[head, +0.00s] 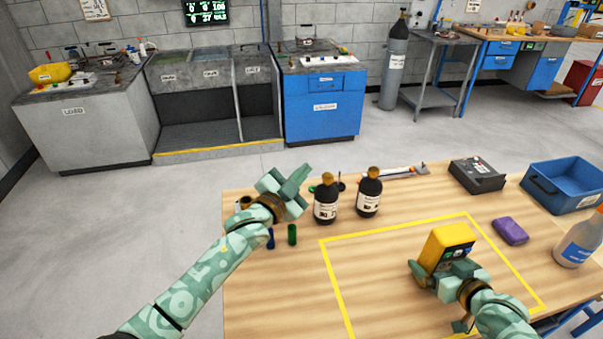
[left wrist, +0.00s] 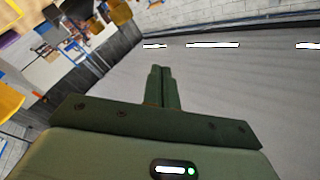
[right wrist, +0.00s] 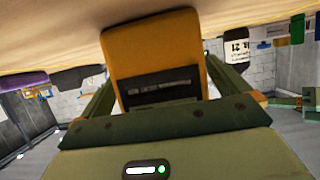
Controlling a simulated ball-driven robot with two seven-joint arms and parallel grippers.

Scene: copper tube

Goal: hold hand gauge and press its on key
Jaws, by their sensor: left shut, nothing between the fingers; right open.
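The hand gauge (head: 451,241) is a yellow block with a dark face carrying small keys. It is at the right side of the yellow-taped area on the table. My right gripper (head: 446,270) is open around its lower part. The right wrist view shows the gauge (right wrist: 150,50) between the spread fingers; I cannot tell whether they touch it. The on key is too small to identify. My left gripper (head: 290,182) is shut and empty above the table's left part, well away from the gauge. Its closed fingers (left wrist: 160,85) show in the left wrist view.
Two dark bottles (head: 326,200) (head: 368,193) stand right of my left gripper. A green cylinder (head: 292,234) is below it. A purple block (head: 510,231), a spray bottle (head: 577,241), a blue bin (head: 564,184) and a dark box (head: 477,175) are at the right. The taped area's middle (head: 370,270) is clear.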

